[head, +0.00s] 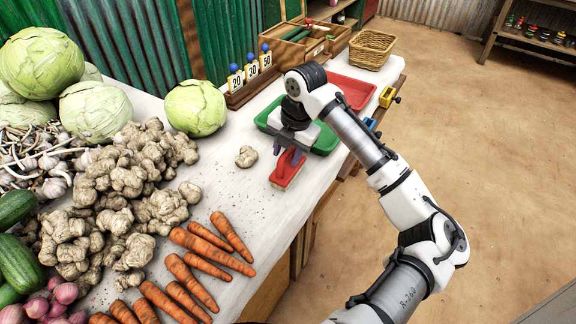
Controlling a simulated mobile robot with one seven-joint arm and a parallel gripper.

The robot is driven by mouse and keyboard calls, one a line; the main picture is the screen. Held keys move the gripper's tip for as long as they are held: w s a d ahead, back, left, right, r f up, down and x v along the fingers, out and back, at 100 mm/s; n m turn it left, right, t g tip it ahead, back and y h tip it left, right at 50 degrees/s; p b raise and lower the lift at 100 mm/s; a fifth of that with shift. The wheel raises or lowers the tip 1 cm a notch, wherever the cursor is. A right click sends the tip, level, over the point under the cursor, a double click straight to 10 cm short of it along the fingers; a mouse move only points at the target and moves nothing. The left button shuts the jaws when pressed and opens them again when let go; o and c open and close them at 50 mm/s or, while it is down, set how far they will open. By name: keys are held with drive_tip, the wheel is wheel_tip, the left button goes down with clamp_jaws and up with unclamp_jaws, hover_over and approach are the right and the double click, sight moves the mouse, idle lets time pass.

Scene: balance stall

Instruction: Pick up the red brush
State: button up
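The red brush (285,174) lies on the pale tabletop (232,190), near its right edge and in front of the green tray. My gripper (290,155) is right above the brush, pointing down, with its fingers at the brush's upper part. The fingers and wrist hide part of the brush. I cannot tell whether the fingers are shut on it or apart around it, nor whether the brush touches the table.
A green tray (326,140) and a red tray (356,92) stand behind my gripper. A loose ginger piece (246,157) lies to the left. Carrots (208,247), a ginger heap (150,150) and cabbages (195,108) fill the left side. Number cards (252,68) stand at the back.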

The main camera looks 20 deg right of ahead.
drive_tip(key=shift+f, duration=0.35)
clamp_jaws()
drive_tip(key=shift+r, duration=0.1)
wheel_tip(320, 180, up, 20)
idle(0.6)
